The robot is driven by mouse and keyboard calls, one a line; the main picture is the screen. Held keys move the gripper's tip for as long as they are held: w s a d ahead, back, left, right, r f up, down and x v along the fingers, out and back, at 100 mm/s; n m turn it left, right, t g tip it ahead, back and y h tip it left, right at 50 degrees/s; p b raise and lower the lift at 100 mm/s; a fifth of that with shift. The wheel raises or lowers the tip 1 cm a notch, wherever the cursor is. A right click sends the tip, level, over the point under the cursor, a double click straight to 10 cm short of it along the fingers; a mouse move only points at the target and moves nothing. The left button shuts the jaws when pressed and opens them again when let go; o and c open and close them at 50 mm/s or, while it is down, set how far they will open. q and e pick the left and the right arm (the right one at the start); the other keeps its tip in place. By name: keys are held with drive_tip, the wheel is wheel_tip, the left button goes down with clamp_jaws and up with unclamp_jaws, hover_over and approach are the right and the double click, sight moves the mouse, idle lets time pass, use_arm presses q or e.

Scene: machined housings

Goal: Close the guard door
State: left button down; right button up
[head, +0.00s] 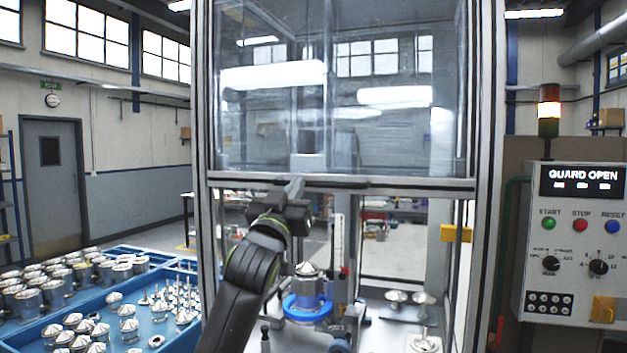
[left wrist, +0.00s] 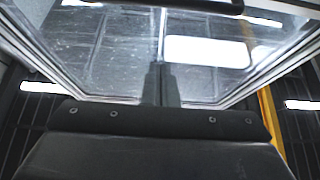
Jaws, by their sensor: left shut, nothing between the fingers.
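The guard door (head: 290,120) is a clear panel in a grey metal frame, raised in the machine's front. Its bottom rail (head: 400,184) crosses the view, with the opening below it uncovered. The panel also shows in the left wrist view (left wrist: 110,55). My left gripper (head: 294,187) is at the bottom rail, left of its middle. Its fingers (left wrist: 160,84) are shut with nothing between them, and they overlap the panel in the left wrist view. I cannot tell whether they touch the rail. My right gripper is not in view.
Below the door are a blue ring fixture with a metal housing (head: 307,285) and several metal parts. A control panel (head: 575,240) at right reads "GUARD OPEN". Blue trays of metal parts (head: 25,337) stand at left. A yellow block (head: 456,233) is on the right post.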

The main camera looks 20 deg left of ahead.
sight(310, 182)
use_arm(q)
drive_tip(key=p+x, duration=0.6)
drive_tip(key=x, duration=0.4)
drive_tip(key=f, duration=0.2)
drive_tip(key=f+p, duration=0.1)
drive_tip(key=f, duration=0.1)
drive_tip(key=shift+w+a+f, duration=0.1)
drive_tip(key=shift+w+f, duration=0.15)
drive_tip(key=shift+f, duration=0.1)
